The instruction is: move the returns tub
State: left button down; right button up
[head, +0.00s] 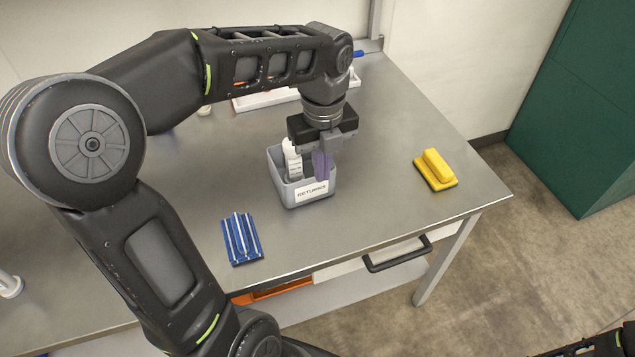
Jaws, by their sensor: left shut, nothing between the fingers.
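The returns tub (284,187) is a small grey open box with a white "RETURNS" label, standing on the steel table near the middle. A white bottle (291,160) and a purple item (321,166) are inside it. My left gripper (327,148) points down over the tub's back right part, shut and empty. Its fingertips are close to the purple item; I cannot tell whether they touch it. The gripper and wrist hide part of the tub's far rim. My right gripper is not in view.
A yellow block-handled brush or sponge (436,168) lies on the table right of the tub. A blue-and-white striped item (241,238) lies at front left. A white tray (266,99) is behind. A drawer with a black handle (398,255) is under the front edge.

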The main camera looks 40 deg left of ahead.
pick_arm(q)
jog(key=shift+w, duration=0.15)
jog(key=shift+f, duration=0.1)
notch_tip(320, 180, down, 10)
jog(key=shift+r, duration=0.2)
jog(key=a, duration=0.1)
jog(key=w+a+p, duration=0.1)
jog(key=shift+w+a+f, duration=0.1)
jog(key=shift+w+a, duration=0.2)
jog(key=shift+a, duration=0.05)
jog(key=shift+w+a, duration=0.2)
jog(key=shift+a, duration=0.15)
